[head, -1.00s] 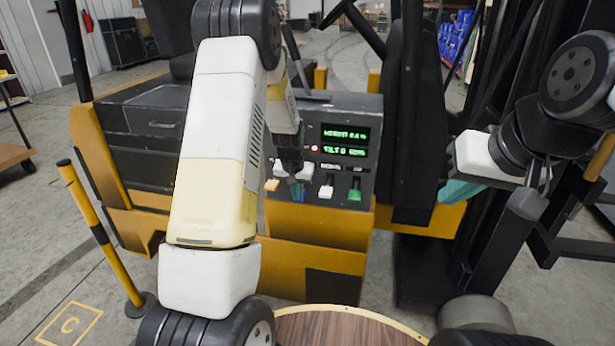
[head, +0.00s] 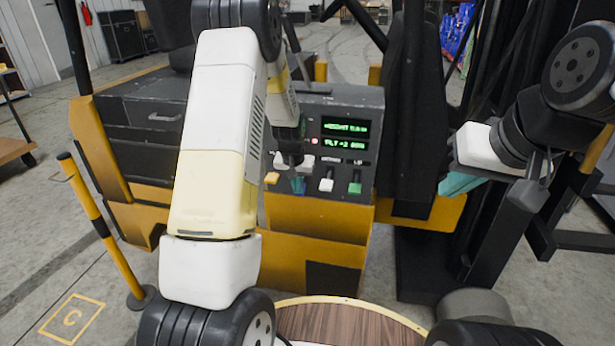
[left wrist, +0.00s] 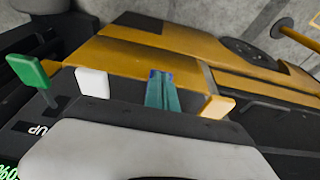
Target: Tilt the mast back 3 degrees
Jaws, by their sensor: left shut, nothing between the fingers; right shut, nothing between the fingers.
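The truck's control panel (head: 345,110) holds a green display (head: 343,143) whose tilt line shows a 2, its sign hard to read. Below it are an orange lever (head: 271,178), a white lever (head: 326,185) and a green lever (head: 355,187). A dark blue lever tip (left wrist: 158,73) shows at the ends of my left gripper's teal fingers (left wrist: 162,92), between the orange and white levers. That gripper (head: 298,184) is shut and at the blue lever; contact is unclear. The black mast (head: 485,225) stands at the right. My right gripper (head: 458,184) is shut, beside the mast.
A round wooden top (head: 345,325) is at the bottom centre. The truck's yellow body (head: 315,225) lies below the panel. Open floor (head: 60,265) shows at the left.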

